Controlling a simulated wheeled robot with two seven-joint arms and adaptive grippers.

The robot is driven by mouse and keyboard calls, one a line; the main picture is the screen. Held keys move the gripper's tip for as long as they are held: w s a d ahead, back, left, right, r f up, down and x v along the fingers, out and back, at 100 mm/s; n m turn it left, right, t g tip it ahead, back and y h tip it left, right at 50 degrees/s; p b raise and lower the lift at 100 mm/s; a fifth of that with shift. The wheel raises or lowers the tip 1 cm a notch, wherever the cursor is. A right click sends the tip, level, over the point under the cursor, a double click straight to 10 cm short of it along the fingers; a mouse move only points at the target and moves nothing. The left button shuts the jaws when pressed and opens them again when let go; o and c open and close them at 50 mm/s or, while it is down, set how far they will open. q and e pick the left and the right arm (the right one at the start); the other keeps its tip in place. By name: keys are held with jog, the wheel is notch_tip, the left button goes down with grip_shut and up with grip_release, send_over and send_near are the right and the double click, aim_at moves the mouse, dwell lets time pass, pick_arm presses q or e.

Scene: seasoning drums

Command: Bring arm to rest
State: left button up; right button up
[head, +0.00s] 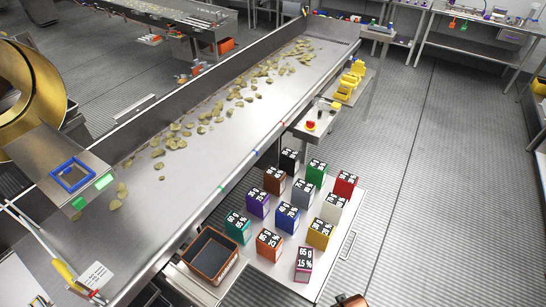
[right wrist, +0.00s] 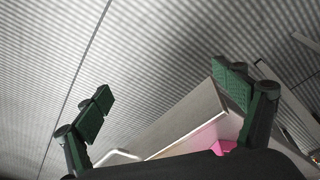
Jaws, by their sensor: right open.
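My right gripper (right wrist: 165,102) shows in the right wrist view with its two dark green finger pads wide apart. Nothing is between the fingers; the ribbed floor shows beyond them. A pale grey panel edge (right wrist: 180,122) and a pink patch (right wrist: 218,135) lie low in that view, near the right finger. A small dark and orange part shows at the bottom edge of the head view; I cannot tell whether it is my right arm. My left gripper is not in view.
Several coloured boxes stand on a low cart (head: 345,215), with a magenta box (head: 303,263) at its front. A brown-rimmed bin (head: 211,254) is left of them. A long conveyor (head: 200,165) carries chips beside a gold drum (head: 35,95). The floor (head: 430,200) right is clear.

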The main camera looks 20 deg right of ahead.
jog(key=s+a+f+g, duration=0.1)
jog(key=s+f, duration=0.6)
jog(key=f, duration=0.5)
jog(key=s+f, duration=0.6)
jog(key=f, duration=0.7)
jog(key=s+f+n, duration=0.1)
jog(key=s+f, duration=0.4)
jog(key=s, duration=0.5)
jog(key=shift+s+g, duration=0.15)
jog(key=shift+g, duration=0.25)
jog(key=shift+d, duration=0.1)
dwell(4.0)
